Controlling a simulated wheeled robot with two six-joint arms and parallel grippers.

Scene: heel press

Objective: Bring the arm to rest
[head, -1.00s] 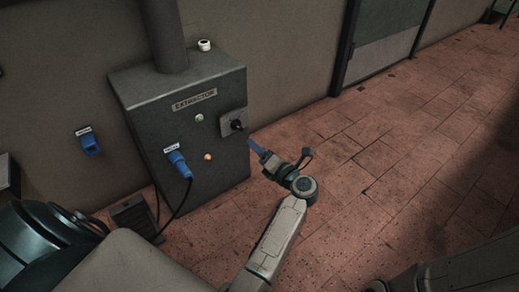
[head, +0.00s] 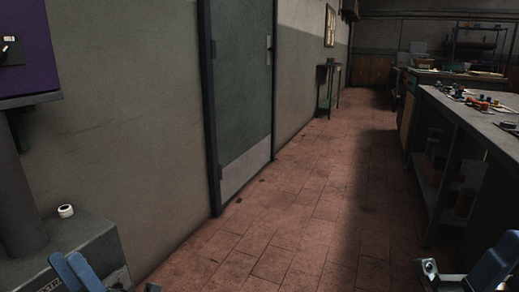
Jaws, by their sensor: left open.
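My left gripper (head: 72,262) shows at the bottom left edge of the head view. A blue and grey part of my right gripper (head: 470,270) shows at the bottom right corner, cut off by the edge. Whether its jaws are open cannot be told.
A purple panel (head: 28,50) hangs above. A green door (head: 240,90) is in the wall. A workbench (head: 470,115) with small parts stands right. The tiled floor (head: 290,220) between is clear.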

